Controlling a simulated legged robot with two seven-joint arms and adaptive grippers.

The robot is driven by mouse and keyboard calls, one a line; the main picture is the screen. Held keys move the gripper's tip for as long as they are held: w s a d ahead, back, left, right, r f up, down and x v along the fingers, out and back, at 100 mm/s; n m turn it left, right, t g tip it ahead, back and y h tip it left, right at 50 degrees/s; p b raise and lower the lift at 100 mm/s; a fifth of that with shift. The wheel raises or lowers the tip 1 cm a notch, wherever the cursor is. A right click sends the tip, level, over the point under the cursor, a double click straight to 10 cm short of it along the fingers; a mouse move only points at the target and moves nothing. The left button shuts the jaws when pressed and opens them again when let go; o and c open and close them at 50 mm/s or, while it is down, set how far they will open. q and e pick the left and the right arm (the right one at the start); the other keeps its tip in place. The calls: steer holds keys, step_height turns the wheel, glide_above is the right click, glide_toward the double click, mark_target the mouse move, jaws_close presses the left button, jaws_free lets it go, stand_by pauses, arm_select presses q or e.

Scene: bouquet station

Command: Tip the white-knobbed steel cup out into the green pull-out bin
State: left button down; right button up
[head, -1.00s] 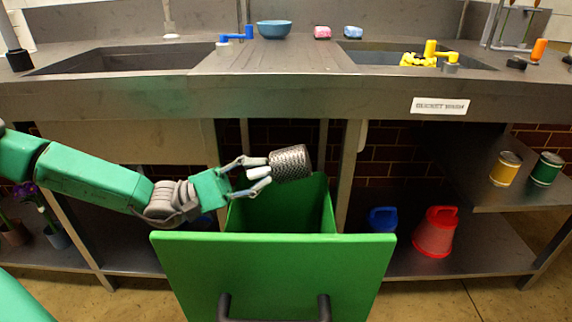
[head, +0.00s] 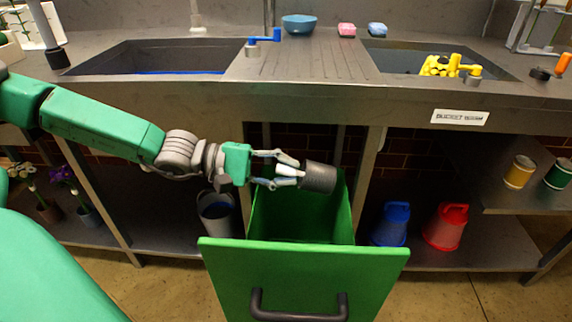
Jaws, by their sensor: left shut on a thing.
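The steel cup (head: 319,177) is a dark grey cylinder lying on its side in the air over the opening of the green pull-out bin (head: 302,270). Its white knob (head: 289,170) points left, toward my left gripper (head: 298,171), which is shut on it. The cup's mouth is turned away, so I cannot see what is inside. The bin is pulled out, with a dark handle on its front panel. The part of its inside that shows looks bare. My right gripper is not in view.
A grey bucket (head: 216,215) stands left of the bin. Blue (head: 391,223) and red (head: 446,227) buckets stand on the low shelf to the right. The counter edge (head: 330,105) runs above and behind the cup. Yellow (head: 519,172) and green cans sit at far right.

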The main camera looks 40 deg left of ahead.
mark_target(304, 172)
arm_select(q)
steer(key=shift+d+r+p, duration=0.1)
steer(key=shift+r+p, duration=0.15)
steer(key=shift+p, duration=0.1)
steer(key=g+y+p, duration=0.1)
steer(key=y+p, duration=0.1)
steer(key=p, duration=0.2)
steer(key=d+r+g+y+p, duration=0.1)
steer(key=g+y+p, duration=0.1)
steer(key=y+p, duration=0.1)
steer(key=w+r+g+y+p, duration=0.1)
steer(key=g+y+p, duration=0.1)
steer(key=p, duration=0.3)
steer(key=shift+d+r+y, duration=0.1)
steer(key=shift+d+y, duration=0.1)
steer(key=shift+y, duration=0.5)
steer(key=g+y+p, duration=0.1)
steer(key=p, duration=0.4)
steer(key=g+y+p, duration=0.1)
steer(key=p, duration=0.4)
steer(key=d+g+y+p, duration=0.1)
steer(key=y+p, duration=0.1)
steer(key=p, duration=0.3)
steer(key=shift+w+r+p, duration=0.2)
steer(key=shift+w+p, duration=0.2)
steer(key=shift+f+y+p, duration=0.15)
steer(key=shift+y+p, duration=0.15)
steer(key=shift+p, duration=0.65)
